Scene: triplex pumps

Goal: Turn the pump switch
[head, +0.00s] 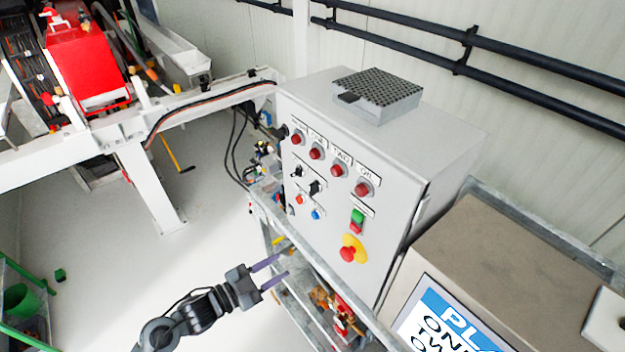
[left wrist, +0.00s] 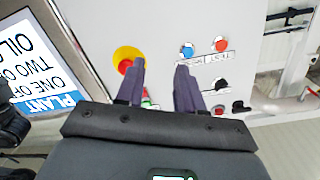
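The grey control box (head: 345,225) carries two black rotary switches on its front, an upper-left one (head: 297,171) and a lower-right one (head: 316,187). Their labels are too small to read, so I cannot tell which is the pump switch. In the left wrist view black knobs show right of my fingers, one of them a switch (left wrist: 222,86). My left gripper (head: 282,267) is open and empty, below and left of the panel in the head view. Its two fingers (left wrist: 161,78) point toward the panel, apart from the switches. My right gripper is not in view.
Red lamps (head: 338,170), a red button (head: 300,200), a blue button (head: 316,214), a green-red rocker (head: 357,222) and a yellow-red emergency stop (head: 352,250) share the panel. A brown box with a PLANT sign (head: 450,320) stands right. White frame beams (head: 150,185) stand left.

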